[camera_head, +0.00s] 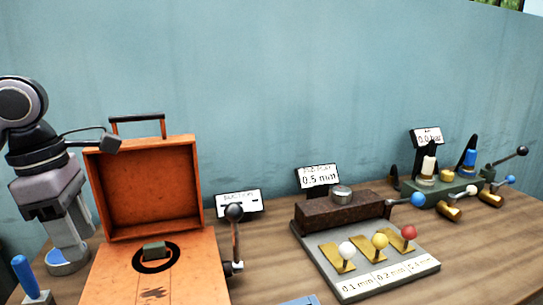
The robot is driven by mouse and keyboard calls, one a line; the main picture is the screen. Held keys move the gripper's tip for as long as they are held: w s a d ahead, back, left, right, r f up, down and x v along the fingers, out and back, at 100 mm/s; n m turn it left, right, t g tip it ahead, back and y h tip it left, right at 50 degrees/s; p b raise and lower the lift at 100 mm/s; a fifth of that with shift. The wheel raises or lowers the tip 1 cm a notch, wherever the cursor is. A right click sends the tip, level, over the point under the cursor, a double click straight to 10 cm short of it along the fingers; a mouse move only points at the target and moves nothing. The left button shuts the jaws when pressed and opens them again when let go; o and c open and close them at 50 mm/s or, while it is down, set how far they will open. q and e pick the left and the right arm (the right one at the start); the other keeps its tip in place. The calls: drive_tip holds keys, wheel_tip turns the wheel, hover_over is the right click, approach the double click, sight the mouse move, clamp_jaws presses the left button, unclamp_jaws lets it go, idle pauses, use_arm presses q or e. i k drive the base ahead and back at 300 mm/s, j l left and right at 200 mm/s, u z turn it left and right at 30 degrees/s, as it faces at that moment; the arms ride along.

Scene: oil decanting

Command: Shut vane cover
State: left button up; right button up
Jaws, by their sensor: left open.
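The vane cover appears to be the orange box lid (150,190), standing open and upright at the back of an orange box (190,265). A dark handle (138,118) is on its upper edge. A dark green block (154,251) sits in a round black opening in the box top. My left gripper (68,258) points down just left of the lid and box, open and apparently apart from the lid handle. Its fingertips are small and partly unclear. My right gripper is not in view.
A lever with a black knob (235,212) stands at the box's right side. A blue-handled lever (26,275) is at the lower left. A grey panel (350,285) with white, yellow and red knobs stands right. A green valve stand (440,190) is farther right.

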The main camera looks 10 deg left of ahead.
sight(151, 187)
drive_tip(key=k, duration=1.05)
